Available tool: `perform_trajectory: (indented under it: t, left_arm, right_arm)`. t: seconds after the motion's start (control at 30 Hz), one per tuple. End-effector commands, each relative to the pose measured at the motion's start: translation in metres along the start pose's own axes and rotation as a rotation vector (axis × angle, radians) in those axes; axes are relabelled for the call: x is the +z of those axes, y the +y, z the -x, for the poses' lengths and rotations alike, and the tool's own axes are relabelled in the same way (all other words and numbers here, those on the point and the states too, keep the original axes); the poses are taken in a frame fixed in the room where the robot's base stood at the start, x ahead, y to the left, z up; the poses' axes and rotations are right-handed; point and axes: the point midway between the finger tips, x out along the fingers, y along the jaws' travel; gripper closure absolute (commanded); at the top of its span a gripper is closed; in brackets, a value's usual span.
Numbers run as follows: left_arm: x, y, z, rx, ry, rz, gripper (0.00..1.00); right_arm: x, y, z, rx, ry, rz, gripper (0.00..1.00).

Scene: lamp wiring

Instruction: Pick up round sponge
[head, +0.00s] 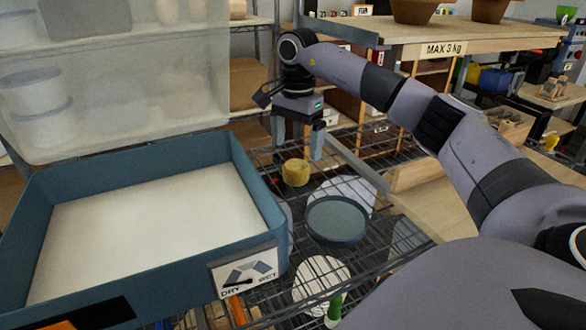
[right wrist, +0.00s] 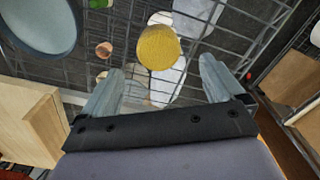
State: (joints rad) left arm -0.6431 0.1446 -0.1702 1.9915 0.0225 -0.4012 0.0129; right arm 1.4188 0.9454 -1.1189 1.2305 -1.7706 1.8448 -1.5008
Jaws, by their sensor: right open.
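The round sponge (head: 295,172) is a small yellow cylinder on a dark wire shelf (head: 270,215), right of the blue tray. In the right wrist view the sponge (right wrist: 158,47) lies just beyond the fingertips, roughly centred between them. My right gripper (head: 298,142) is open and empty, pointing down above and slightly behind the sponge in the head view. Its two grey fingers also show apart in the right wrist view (right wrist: 161,75). I cannot tell the exact gap to the sponge. My left gripper is out of view.
A large blue tray (head: 85,175) with white filling and a DRY/WET label (head: 246,273) stands at the left. A round grey-blue dish (head: 337,220) sits right of the sponge. A wooden box (right wrist: 28,125) is near the gripper's left in the wrist view.

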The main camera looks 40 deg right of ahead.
Motion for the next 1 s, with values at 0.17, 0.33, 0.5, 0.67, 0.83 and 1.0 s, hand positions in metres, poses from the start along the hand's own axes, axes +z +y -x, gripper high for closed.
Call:
perform_trajectory:
  t: [0.17,0.33,0.5,0.67,0.83,1.0]
  left_arm:
    - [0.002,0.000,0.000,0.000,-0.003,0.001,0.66]
    - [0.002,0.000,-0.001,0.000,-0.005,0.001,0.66]
    - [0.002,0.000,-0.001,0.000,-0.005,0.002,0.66]
    - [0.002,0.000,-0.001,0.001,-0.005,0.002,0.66]
    - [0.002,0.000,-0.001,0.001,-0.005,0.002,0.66]
    - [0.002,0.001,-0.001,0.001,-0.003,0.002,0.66]
  right_arm:
    - [0.002,0.001,-0.023,0.004,0.000,0.002,0.05]
    - [0.003,0.001,-0.049,0.004,0.000,0.000,0.05]
    - [0.003,0.001,-0.061,0.002,0.000,0.001,0.05]
    - [0.003,0.001,-0.061,0.001,0.000,0.001,0.05]
    - [0.003,0.001,-0.061,0.001,0.000,0.000,0.44]
    - [0.003,0.001,-0.060,0.000,0.000,0.000,0.65]
